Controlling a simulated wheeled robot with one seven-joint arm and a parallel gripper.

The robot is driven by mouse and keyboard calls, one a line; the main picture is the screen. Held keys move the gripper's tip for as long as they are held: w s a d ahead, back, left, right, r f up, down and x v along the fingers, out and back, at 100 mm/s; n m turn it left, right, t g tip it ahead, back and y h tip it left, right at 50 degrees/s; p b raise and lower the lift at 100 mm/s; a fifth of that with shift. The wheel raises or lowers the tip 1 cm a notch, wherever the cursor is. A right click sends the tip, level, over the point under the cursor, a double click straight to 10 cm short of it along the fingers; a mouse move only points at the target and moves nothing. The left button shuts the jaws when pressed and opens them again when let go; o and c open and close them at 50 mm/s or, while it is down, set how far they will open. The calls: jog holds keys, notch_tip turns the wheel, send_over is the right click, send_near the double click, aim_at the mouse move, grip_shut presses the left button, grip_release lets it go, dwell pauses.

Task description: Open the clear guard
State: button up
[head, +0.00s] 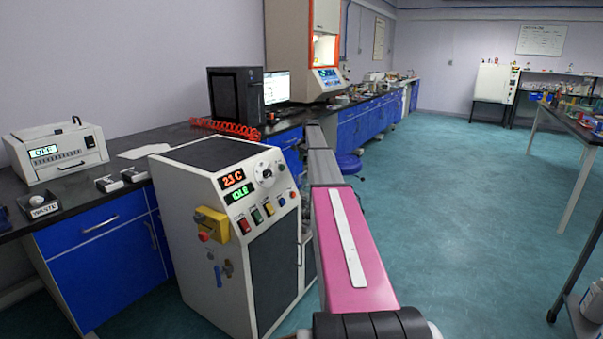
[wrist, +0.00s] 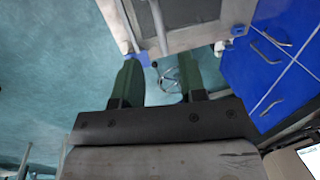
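A cream machine (head: 215,225) stands close by in the head view, its displays reading 23 C and IDLE. A dark panel (head: 275,270) with an upright handle (head: 299,255) is on its right-hand face; it may be the clear guard, but I cannot tell for sure. In the wrist view, a pale framed panel (wrist: 195,40) with a thin bar (wrist: 158,25) lies beyond the fingertips. My gripper (wrist: 160,62) is open, with its two dark green fingers apart and nothing between them. In the head view my arm hides the gripper.
Blue cabinets (head: 100,255) under a dark bench run along the left wall. A tall machine with an orange frame (head: 325,45) stands farther back. A blue stool (head: 349,163) is beyond my arm.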

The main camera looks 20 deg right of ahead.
aim_at(303, 174)
jog(key=f, duration=0.5)
jog(key=w+a+f, duration=0.1)
jog(key=f, duration=0.1)
jog(key=shift+w+f, duration=0.1)
jog(key=shift+f, duration=0.05)
grip_shut()
